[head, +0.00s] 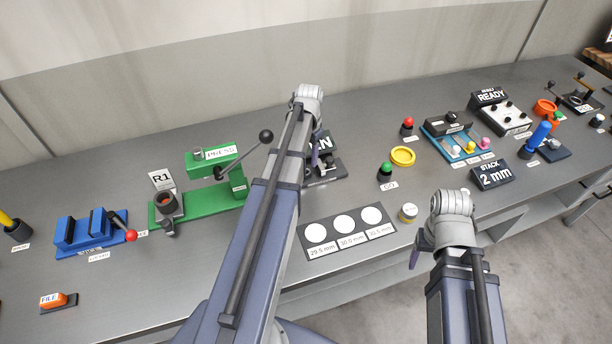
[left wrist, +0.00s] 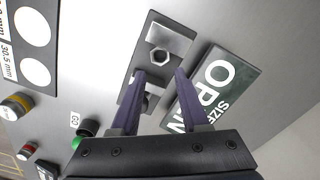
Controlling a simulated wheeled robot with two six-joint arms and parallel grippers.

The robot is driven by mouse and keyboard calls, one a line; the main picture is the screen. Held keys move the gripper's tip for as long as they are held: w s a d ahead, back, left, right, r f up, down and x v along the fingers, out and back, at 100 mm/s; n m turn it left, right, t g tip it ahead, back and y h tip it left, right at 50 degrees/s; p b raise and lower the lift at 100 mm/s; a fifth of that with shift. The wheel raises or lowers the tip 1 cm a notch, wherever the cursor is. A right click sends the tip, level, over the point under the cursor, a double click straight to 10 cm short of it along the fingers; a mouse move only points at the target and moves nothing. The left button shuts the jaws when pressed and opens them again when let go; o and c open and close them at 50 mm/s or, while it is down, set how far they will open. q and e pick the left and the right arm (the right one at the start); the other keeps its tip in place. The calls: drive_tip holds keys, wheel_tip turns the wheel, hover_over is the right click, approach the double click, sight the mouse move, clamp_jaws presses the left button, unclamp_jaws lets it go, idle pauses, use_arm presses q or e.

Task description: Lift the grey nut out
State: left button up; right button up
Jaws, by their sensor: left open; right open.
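A grey hex nut (left wrist: 160,57) sits on a dark fixture (left wrist: 152,22) with a pale metal block, seen in the left wrist view. My left gripper (left wrist: 159,73) is open, its purple fingertips apart just below the nut in that picture, with nothing held between them. Another grey part of the fixture shows between the fingers, partly hidden. In the head view my left arm covers much of the fixture (head: 327,172), and I cannot make out the nut there. My right gripper (head: 416,258) is by the table's front edge, mostly hidden by its wrist.
An OPEN sign (left wrist: 222,82) stands close beside the fixture. A card with white circles (head: 346,231) lies in front, and a green press (head: 200,208) stands left. A green button (head: 385,170) and yellow ring (head: 403,156) are to the right.

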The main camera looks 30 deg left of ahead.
sight(308, 170)
use_arm(q)
drive_tip(key=shift+s+a+f+b, duration=0.1)
drive_tip(key=shift+f+b, duration=2.5)
drive_tip(key=shift+b, duration=0.05)
drive_tip(key=shift+r, duration=0.1)
clamp_jaws()
